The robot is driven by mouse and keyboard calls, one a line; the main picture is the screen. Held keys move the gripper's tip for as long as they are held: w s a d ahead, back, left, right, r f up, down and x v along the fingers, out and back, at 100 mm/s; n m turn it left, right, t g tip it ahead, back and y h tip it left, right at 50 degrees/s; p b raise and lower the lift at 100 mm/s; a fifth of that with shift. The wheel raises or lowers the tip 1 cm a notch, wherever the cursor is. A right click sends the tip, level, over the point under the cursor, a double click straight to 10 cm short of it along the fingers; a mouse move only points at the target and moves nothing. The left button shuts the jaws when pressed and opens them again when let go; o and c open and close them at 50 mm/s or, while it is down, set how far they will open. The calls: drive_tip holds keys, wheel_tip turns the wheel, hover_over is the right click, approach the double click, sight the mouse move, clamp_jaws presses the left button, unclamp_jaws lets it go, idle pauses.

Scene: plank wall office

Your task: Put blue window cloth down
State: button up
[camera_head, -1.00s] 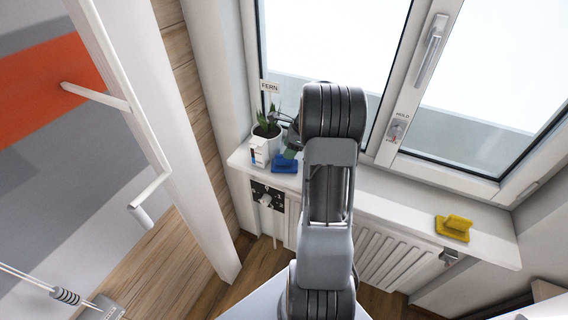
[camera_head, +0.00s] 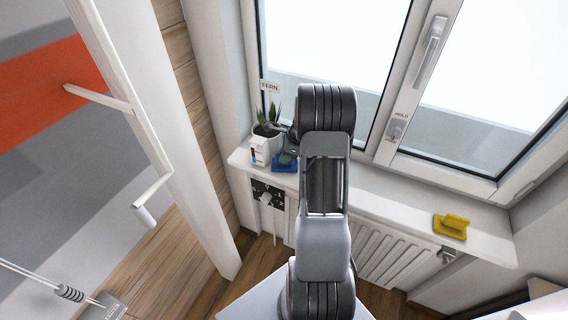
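The blue window cloth (camera_head: 283,168) is at the left part of the white windowsill, just right of the plant pot. Its upper part is covered by my gripper (camera_head: 286,157), which is over it or at it. My arm comes up through the middle of the view and bends left at its top, hiding most of the gripper. I cannot see the fingertips clearly, nor whether they grip the cloth. The cloth appears to be at sill level, but I cannot tell whether it rests fully on the sill.
A potted plant (camera_head: 268,130) with a FERN sign (camera_head: 270,87) and a small white box (camera_head: 259,151) stand close left of the cloth. A yellow cloth (camera_head: 451,226) lies at the right of the windowsill (camera_head: 385,193). The sill between is largely clear. The window (camera_head: 330,50) rises behind.

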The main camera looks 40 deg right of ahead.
clamp_jaws()
drive_tip(key=shift+a+r, duration=0.1)
